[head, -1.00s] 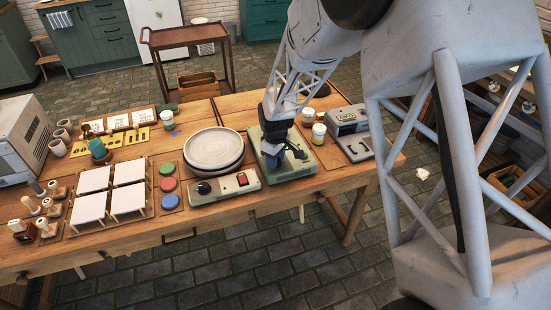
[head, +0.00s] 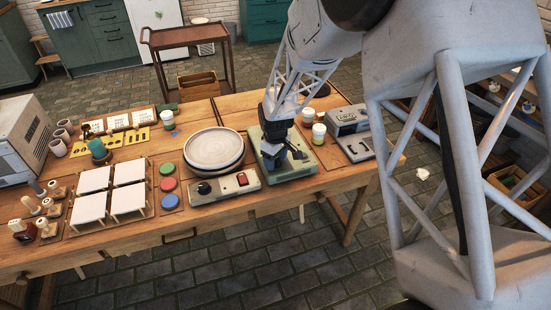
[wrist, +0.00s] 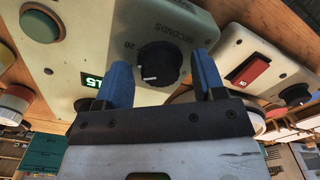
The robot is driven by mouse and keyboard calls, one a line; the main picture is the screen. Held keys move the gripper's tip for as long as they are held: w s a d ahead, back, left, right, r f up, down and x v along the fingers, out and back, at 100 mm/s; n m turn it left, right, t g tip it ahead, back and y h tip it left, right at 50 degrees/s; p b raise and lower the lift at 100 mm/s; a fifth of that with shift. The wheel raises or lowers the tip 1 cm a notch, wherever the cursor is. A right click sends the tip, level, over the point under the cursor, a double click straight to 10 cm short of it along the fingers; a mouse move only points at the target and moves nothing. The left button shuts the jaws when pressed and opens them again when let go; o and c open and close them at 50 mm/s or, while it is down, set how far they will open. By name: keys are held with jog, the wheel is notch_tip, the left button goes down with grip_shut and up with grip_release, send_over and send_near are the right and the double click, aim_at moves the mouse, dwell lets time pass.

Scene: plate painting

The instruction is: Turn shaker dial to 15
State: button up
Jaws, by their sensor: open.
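The shaker (head: 272,176) is a pale green box on the table; its front panel (wrist: 105,25) fills much of the wrist view. Its black dial (wrist: 160,64) has a white pointer line aimed left, and "SECONDS" and "20" are printed near it. A small green-lit display (wrist: 91,80) is partly behind my left finger; its visible digits look like 15, tilted. My gripper (wrist: 162,66) is open, with one blue finger on each side of the dial. Gaps show between fingers and dial. In the head view my gripper (head: 293,154) is low over the shaker.
A green round button (wrist: 40,27) is on the shaker panel at upper left. A control box with a red switch (wrist: 249,72) stands to the right in the wrist view. In the head view, a wheel with a plate (head: 213,147) stands left of the shaker, and jars (head: 319,133) stand right.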

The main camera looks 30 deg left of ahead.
aim_at(277, 160)
jog(key=shift+r, duration=0.15)
jog(key=shift+r, duration=3.8)
jog(key=shift+d+r, duration=0.2)
jog(key=shift+d, duration=0.1)
jog(key=s+d+r+m, duration=0.2)
jog(key=d+r, duration=0.4)
jog(key=d, duration=0.4)
jog(key=s+d+r+m+t, duration=0.1)
jog(key=s+d+r+m, duration=0.15)
jog(key=d+r, duration=0.5)
jog(key=s+d+r+m, duration=0.2)
jog(key=d+r+m, duration=0.15)
jog(key=d, duration=0.85)
jog(key=s+d+r+m+t, duration=0.1)
jog(key=s+d+r+m, duration=0.3)
jog(key=s+d, duration=1.6)
jog(key=s+m, duration=0.3)
jog(key=m, duration=0.1)
jog(key=shift+s+d+t, duration=0.3)
jog(key=shift+s+d, duration=0.05)
jog(key=shift+d, duration=0.05)
